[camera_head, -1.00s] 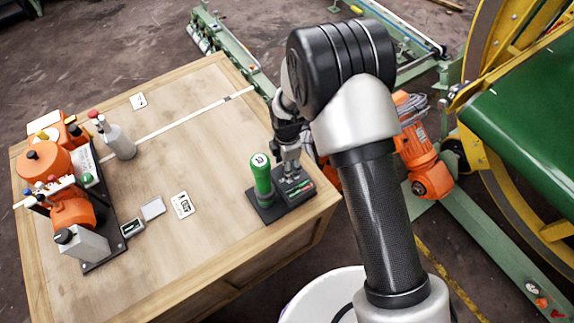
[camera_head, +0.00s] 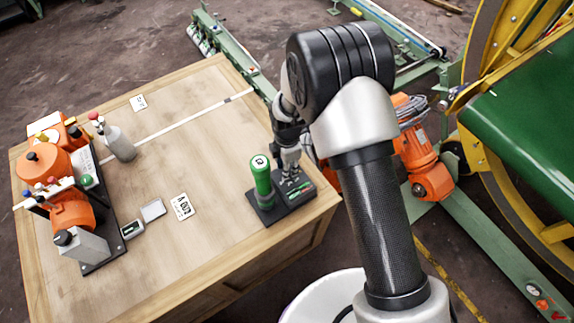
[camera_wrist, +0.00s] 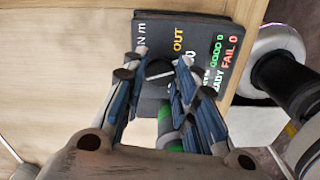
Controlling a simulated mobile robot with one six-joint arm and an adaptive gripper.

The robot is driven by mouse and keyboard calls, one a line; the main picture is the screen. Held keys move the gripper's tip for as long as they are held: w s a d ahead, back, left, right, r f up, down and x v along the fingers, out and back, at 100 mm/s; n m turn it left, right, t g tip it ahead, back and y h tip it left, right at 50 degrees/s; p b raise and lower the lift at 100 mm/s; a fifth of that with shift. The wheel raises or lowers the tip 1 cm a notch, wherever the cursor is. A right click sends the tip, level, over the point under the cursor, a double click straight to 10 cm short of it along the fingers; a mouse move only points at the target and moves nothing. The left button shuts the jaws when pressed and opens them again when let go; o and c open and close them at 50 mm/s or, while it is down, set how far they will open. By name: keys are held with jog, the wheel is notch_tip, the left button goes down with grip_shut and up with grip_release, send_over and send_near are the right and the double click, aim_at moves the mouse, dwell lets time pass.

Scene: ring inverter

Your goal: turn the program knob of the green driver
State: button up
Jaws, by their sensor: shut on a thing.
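The green driver (camera_head: 261,178) stands upright on the left end of its dark base (camera_head: 268,218), near the table's right front corner. A small part of its green body (camera_wrist: 166,132) shows between my fingers in the wrist view. The program knob (camera_wrist: 158,71) is a dark round knob with a pale line, on the dark panel (camera_wrist: 186,24) with "N m", "OUT", "GOOD 0" and "FAIL 0". My gripper (camera_wrist: 158,68) points down at the panel and is shut on the knob, one finger at each side. In the head view my gripper (camera_head: 289,168) hides the knob.
An orange machine (camera_head: 71,208) with a grey box stands at the table's left. A grey bottle (camera_head: 118,140) stands behind it. A white card (camera_head: 183,206) and a small tray (camera_head: 153,209) lie on the table. The middle of the wooden table (camera_head: 190,160) is mostly clear.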

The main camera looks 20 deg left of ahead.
jog(key=shift+m, duration=0.3)
jog(key=m, duration=0.3)
jog(key=shift+m, duration=0.3)
jog(key=m, duration=0.3)
jog(key=shift+m, duration=0.3)
jog(key=m, duration=0.4)
jog(key=shift+m, duration=2.2)
jog(key=o, duration=1)
jog(key=shift+o, duration=0.2)
